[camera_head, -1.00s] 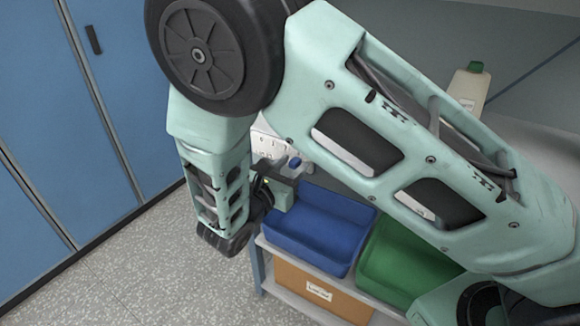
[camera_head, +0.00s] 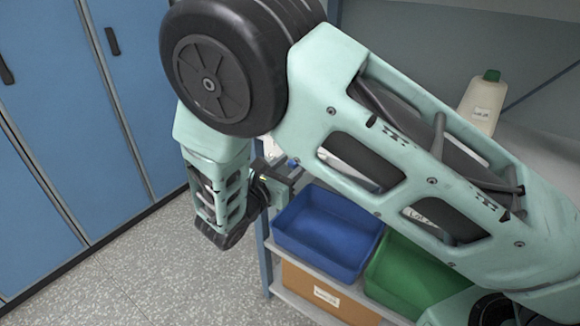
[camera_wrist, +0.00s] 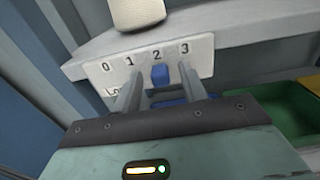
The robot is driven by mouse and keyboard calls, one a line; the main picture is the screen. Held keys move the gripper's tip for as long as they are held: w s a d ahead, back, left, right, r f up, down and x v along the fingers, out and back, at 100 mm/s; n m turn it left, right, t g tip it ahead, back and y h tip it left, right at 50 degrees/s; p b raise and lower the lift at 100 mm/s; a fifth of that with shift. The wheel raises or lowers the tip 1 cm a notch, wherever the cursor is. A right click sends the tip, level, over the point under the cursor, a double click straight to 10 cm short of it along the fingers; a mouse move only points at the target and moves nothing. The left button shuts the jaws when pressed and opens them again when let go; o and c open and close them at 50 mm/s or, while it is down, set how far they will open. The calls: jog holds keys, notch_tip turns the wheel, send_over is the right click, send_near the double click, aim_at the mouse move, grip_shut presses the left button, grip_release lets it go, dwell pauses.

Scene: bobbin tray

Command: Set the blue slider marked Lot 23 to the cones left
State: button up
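The blue slider (camera_wrist: 160,75) is a small block on a white plate (camera_wrist: 203,50) numbered 0, 1, 2, 3 from left to right. It stands directly below the 2. A label at the plate's lower left is mostly hidden by my gripper, so the lot number is not readable. My gripper (camera_wrist: 160,84) is open, its fingers on either side of the slider; whether they touch it I cannot tell. In the head view my gripper (camera_head: 296,174) is just below the slider (camera_head: 292,163).
A blue bin (camera_head: 330,258) and a green bin (camera_head: 408,280) sit on a lower shelf, above a labelled cardboard box (camera_head: 318,293). A bottle with a green cap (camera_head: 482,105) stands at the back right. Blue cabinets (camera_head: 50,120) line the left; speckled floor is free.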

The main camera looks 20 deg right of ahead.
jog(key=b+v, duration=0.1)
jog(key=v, duration=1.6)
jog(key=shift+s, duration=0.15)
jog(key=shift+a, duration=0.1)
jog(key=s+d+r+m+g+y+p, duration=0.3)
jog(key=s+d+r+m+g+y, duration=0.2)
jog(key=s+r+m+y, duration=0.1)
jog(key=s+d+r+m+g+y+p, duration=0.4)
jog(key=s+r+m+y, duration=0.3)
jog(key=s+m+y, duration=0.2)
jog(key=s+d+m+g, duration=0.1)
jog(key=s+m, duration=0.1)
jog(key=s, duration=0.2)
jog(key=shift+m+g, duration=0.3)
